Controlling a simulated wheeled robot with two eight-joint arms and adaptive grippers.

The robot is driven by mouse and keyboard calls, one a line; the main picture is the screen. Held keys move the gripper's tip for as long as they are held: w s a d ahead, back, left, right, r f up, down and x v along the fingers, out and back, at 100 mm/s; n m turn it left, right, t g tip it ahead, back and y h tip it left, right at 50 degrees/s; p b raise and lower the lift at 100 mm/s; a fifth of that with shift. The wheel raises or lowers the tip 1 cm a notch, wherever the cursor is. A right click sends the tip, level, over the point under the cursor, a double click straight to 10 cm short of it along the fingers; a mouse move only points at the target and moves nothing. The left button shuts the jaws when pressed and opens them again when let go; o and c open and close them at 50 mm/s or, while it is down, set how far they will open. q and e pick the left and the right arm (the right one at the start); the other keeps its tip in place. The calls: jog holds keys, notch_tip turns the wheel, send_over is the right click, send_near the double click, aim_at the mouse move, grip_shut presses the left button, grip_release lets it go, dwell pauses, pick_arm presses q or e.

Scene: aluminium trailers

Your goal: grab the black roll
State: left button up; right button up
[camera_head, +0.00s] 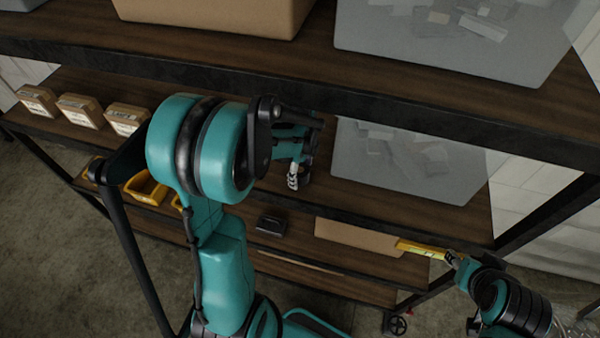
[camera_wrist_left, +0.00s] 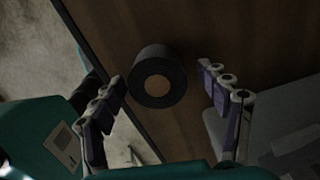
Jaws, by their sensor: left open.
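The black roll (camera_wrist_left: 172,68) shows in the left wrist view on a dark wooden shelf board, with a pale round core. It sits between and just beyond the two spread fingers of my left gripper (camera_wrist_left: 168,94), which is open and empty. In the head view my left gripper (camera_head: 296,168) reaches over the middle shelf (camera_head: 325,192), and I cannot pick out the roll there; my arm and gripper cover that area. My right gripper (camera_head: 452,258) is at the lower right beside a yellow object (camera_head: 422,249); whether it grips that object is unclear.
A translucent bin (camera_head: 400,170) stands right of my left gripper on the same shelf. Small cardboard boxes (camera_head: 82,110) sit at the left. The upper shelf edge (camera_head: 400,108) runs close above the gripper. A dark box (camera_head: 272,225) and yellow trays (camera_head: 146,188) are lower down.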

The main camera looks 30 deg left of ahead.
pick_arm(q)
jog(key=shift+s, duration=0.15)
jog(key=c, duration=1.3)
